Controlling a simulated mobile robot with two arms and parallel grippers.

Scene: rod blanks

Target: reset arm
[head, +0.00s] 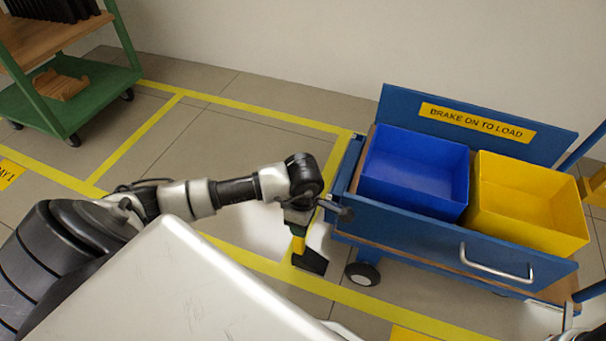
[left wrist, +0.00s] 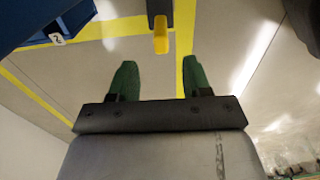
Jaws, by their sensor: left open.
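My left gripper (head: 298,220) hangs pointing down at the left end of a blue cart (head: 405,217). In the left wrist view its two green fingers (left wrist: 159,75) stand wide apart with nothing between them. A black part with a yellow tip (left wrist: 160,38) lies just beyond the fingertips, apart from them. In the head view, a yellow and black part (head: 309,262) shows below the gripper, low beside the cart's wheel. Whether it joins the cart is hidden. My right gripper is not seen.
The cart carries a blue bin (head: 413,175) and a yellow bin (head: 530,205), both looking empty. Its back panel has a yellow sign (head: 477,122) reading "BRAKE ON TO LOAD". A green trolley (head: 88,100) stands at the far left. Yellow-taped floor (head: 235,150) between is clear.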

